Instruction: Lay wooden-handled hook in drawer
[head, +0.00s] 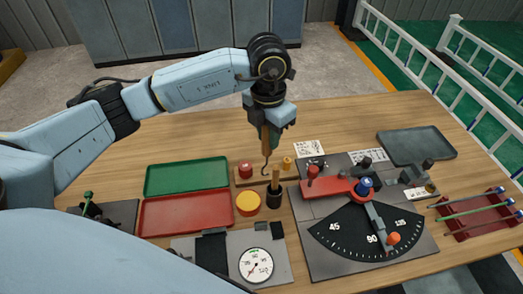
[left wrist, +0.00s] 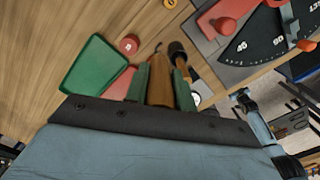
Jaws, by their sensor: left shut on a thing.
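My left gripper (head: 270,128) hangs over the middle of the table in the head view, pointing down. It is shut on the wooden-handled hook (head: 265,162), whose handle is upright between the fingers and whose thin dark hook points down. In the left wrist view the hook's brown handle (left wrist: 160,82) sits between the green fingers of my left gripper (left wrist: 163,80). The hook's tip is above the table, near a small wooden block with a red knob. I cannot make out a drawer in either view. My right gripper does not show clearly.
A green tray (head: 187,176) and a red tray (head: 186,213) lie to the left. A bending plate with a dial (head: 370,238) fills the right.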

